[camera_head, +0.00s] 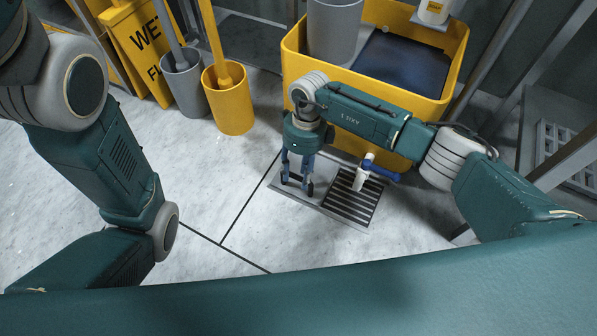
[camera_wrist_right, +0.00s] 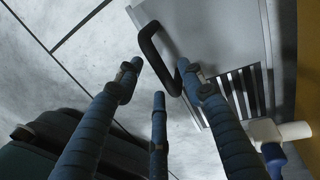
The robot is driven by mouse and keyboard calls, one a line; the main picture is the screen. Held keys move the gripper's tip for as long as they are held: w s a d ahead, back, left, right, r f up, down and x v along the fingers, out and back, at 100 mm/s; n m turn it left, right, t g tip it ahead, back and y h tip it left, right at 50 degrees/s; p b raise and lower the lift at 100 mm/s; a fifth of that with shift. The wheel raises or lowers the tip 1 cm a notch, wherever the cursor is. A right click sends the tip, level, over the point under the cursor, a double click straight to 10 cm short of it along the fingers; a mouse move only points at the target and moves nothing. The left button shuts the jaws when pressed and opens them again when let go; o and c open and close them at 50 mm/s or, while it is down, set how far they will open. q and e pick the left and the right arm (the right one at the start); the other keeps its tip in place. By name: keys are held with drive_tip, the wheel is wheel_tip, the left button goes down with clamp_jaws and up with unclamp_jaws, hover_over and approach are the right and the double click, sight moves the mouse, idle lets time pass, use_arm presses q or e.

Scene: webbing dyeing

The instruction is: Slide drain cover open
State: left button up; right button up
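The drain cover is a flat grey metal plate (camera_head: 322,205) on the floor, beside a slotted drain grate (camera_head: 352,198) whose dark slots are exposed. The right wrist view shows the plate (camera_wrist_right: 215,35), its black bar handle (camera_wrist_right: 147,42) and the grate (camera_wrist_right: 240,95). My right gripper (camera_head: 297,187) points down over the cover. In the right wrist view its blue fingers (camera_wrist_right: 160,78) are spread apart, with the handle lying beyond and between the fingertips. I cannot tell whether any finger touches it. My left arm comes in at the left, but its gripper is out of view.
A grey bucket (camera_head: 183,85), a yellow bucket (camera_head: 228,105) and a yellow wet-floor sign (camera_head: 140,45) stand behind. The floor left of the cover is clear.

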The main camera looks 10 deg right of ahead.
wheel_tip(320, 180, up, 12)
drive_tip(key=w+d, duration=0.1)
drive_tip(key=w, duration=0.1)
drive_tip(key=shift+d+f, duration=0.15)
drive_tip(key=shift+d, duration=0.05)
idle(0.5)
